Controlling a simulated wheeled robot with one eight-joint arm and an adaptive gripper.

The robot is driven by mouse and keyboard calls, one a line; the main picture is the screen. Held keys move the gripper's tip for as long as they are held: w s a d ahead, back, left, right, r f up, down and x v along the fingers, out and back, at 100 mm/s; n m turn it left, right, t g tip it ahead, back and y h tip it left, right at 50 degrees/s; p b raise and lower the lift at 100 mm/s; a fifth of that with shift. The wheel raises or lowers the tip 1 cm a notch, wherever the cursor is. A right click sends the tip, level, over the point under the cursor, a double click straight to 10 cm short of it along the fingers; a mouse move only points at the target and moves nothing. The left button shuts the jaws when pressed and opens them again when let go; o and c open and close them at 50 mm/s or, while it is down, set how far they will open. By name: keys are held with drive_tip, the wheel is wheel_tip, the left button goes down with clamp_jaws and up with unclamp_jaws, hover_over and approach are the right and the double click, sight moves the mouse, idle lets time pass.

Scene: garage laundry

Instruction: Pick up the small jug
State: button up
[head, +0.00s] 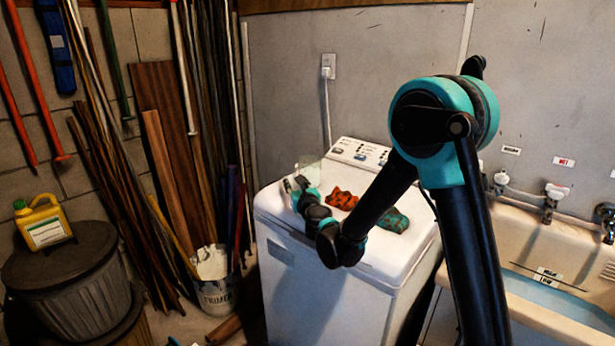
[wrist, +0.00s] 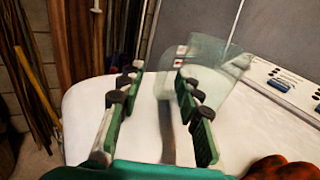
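A clear, see-through vessel, apparently the small jug (head: 308,171), stands near the back left of the white washing machine's top (head: 281,206). In the wrist view the jug (wrist: 228,60) is pale green glass, just beyond and overlapping the right finger. My gripper (head: 294,184) is at the left part of the machine top, beside the jug. In the wrist view my gripper (wrist: 158,78) has its fingers wide apart, with a dark strip visible between them. I cannot tell whether part of the jug lies between the fingers.
An orange-red patterned item (head: 342,199) and a teal one (head: 394,220) lie on the machine, right of my gripper. The control panel (head: 360,152) rises behind. A sink (head: 545,250) is at right. Leaning boards, a bucket (head: 215,290) and a bin with a yellow container (head: 42,222) are at left.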

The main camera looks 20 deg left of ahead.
drive_tip(key=shift+w+a, duration=0.15)
drive_tip(key=shift+w, duration=0.15)
clamp_jaws()
drive_tip(key=shift+r, duration=0.1)
idle(0.4)
